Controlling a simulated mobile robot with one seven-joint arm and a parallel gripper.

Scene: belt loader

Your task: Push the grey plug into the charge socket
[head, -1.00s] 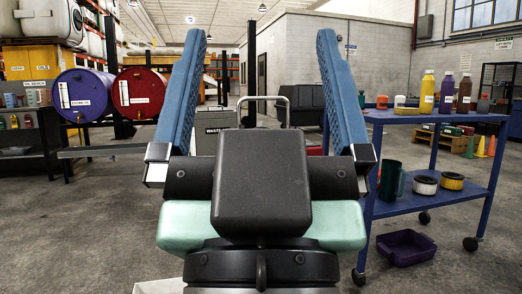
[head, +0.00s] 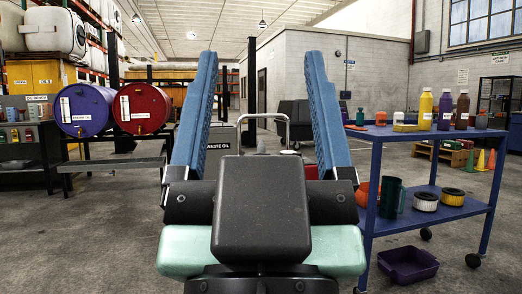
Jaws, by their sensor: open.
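The grey plug and the charge socket cannot be made out in this view.
A blue cart (head: 400,133) with bottles on top and a green mug (head: 391,198) below stands close on the right. A purple bin (head: 408,265) lies under it. A purple drum (head: 83,110) and a red drum (head: 142,108) rest on a stand at left. A waste oil unit (head: 219,146) stands behind my gripper. The left floor is clear.

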